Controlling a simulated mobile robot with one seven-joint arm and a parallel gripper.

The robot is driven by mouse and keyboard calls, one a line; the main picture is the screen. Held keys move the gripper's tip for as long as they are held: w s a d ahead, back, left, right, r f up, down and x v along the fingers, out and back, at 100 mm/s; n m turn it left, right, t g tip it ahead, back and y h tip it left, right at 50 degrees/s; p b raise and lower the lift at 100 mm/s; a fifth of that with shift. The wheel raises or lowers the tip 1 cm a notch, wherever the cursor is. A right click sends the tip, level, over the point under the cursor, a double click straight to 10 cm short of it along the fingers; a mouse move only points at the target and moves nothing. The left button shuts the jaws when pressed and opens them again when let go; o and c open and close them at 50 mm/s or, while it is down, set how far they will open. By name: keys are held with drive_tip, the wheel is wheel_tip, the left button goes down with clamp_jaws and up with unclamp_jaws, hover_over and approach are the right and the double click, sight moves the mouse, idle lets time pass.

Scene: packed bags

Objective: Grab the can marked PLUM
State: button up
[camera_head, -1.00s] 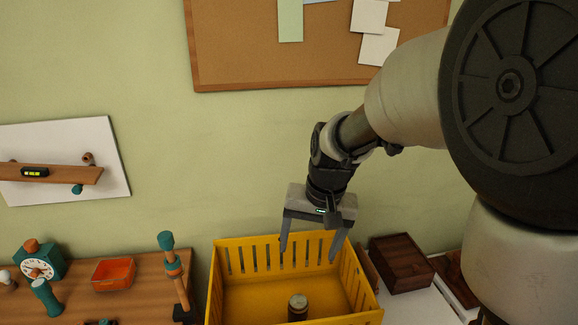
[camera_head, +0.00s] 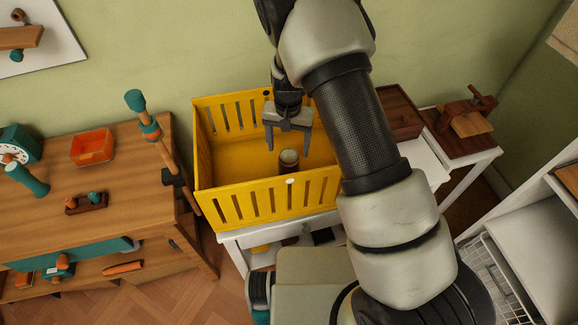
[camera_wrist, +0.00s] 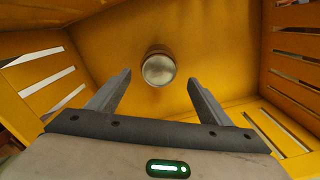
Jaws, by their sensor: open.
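A dark can with a pale top (camera_head: 289,157) stands upright inside the yellow slatted crate (camera_head: 265,208). No marking on it can be read. My gripper (camera_head: 287,146) points down into the crate, open, with its fingers just above or behind the can in the head view. In the wrist view the can's round pale top (camera_wrist: 158,70) shows just beyond the gap between the two open fingertips (camera_wrist: 160,80). The can looks apart from the fingers. No other can is visible in the crate.
The crate's high slatted walls surround my gripper. It stands on a white table (camera_head: 235,236). A dark wooden box (camera_head: 400,112) stands to its right. A wooden bench (camera_head: 120,190) on the left holds an orange tray (camera_head: 92,147) and a teal-and-orange post (camera_head: 150,130).

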sight(289, 152)
wheel_tip(289, 152, down, 4)
drive_tip(key=shift+r, duration=0.2)
drive_tip(key=shift+s+d+f, duration=0.1)
drive_tip(key=shift+s+f, duration=0.1)
drive_tip(key=shift+f, duration=1.15)
drive_tip(key=shift+s+f, duration=0.2)
drive_tip(key=shift+f, duration=1.15)
drive_tip(key=shift+c, duration=0.2)
drive_tip(key=shift+r, duration=0.1)
drive_tip(key=c, duration=1.4)
